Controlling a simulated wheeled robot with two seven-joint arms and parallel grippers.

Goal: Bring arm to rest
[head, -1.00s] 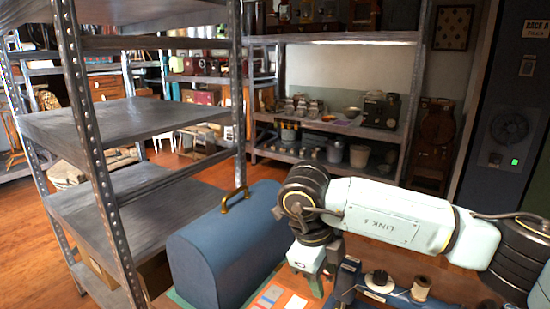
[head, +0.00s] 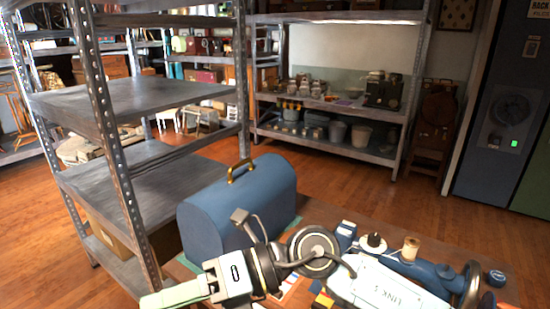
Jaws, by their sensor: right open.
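My right arm, with its pale "LINK 5" segment, comes in from the lower right and lies low over the worktable (head: 450,225). Its gripper (head: 165,296) points left at the bottom of the head view, in front of the blue domed case (head: 235,205). A pale green finger shows; the other finger cannot be made out clearly. The gripper is open, and I see nothing held in it. Whether it touches the case or table cannot be told. My left gripper is not in view.
A blue sewing machine (head: 425,268) with spools is beside and partly behind my right arm. A metal shelf unit (head: 115,150) stands close on the left. Another stocked shelf (head: 335,103) stands at the back. Wooden floor (head: 340,180) is clear between.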

